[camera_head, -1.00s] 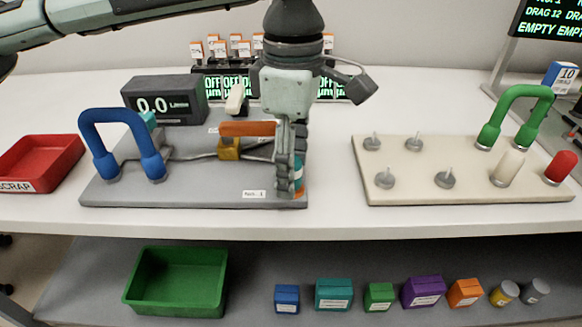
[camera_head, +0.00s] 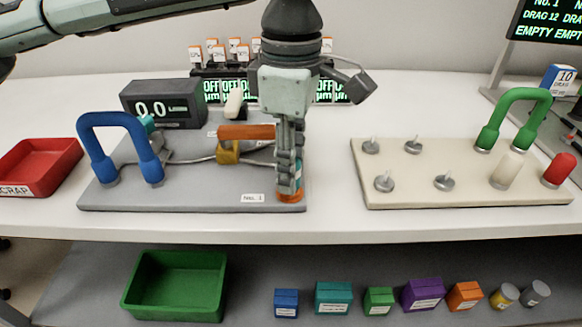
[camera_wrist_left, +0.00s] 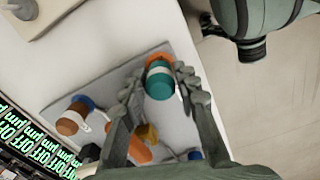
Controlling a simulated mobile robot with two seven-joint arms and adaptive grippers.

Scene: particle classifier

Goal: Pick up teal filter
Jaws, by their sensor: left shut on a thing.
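The teal filter (camera_wrist_left: 160,83) is a short cylinder with an orange part (camera_wrist_left: 158,59) at one end. In the wrist view it sits between the two fingers of my left gripper (camera_wrist_left: 161,88). In the head view my left gripper (camera_head: 289,180) points down at the right front corner of the grey plate (camera_head: 200,195), shut on the filter. There the fingers hide most of the filter (camera_head: 299,172); a sliver of teal and the orange part (camera_head: 289,197) below the fingertips show. I cannot tell whether it touches the plate. My right gripper is not in view.
On the plate are a blue arched handle (camera_head: 110,120) and an orange bar (camera_head: 246,131), close left of my gripper. A beige board with pegs (camera_head: 415,165) stands right, a red scrap tray (camera_head: 35,165) left. A green bin (camera_head: 175,285) and small boxes are on the lower shelf.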

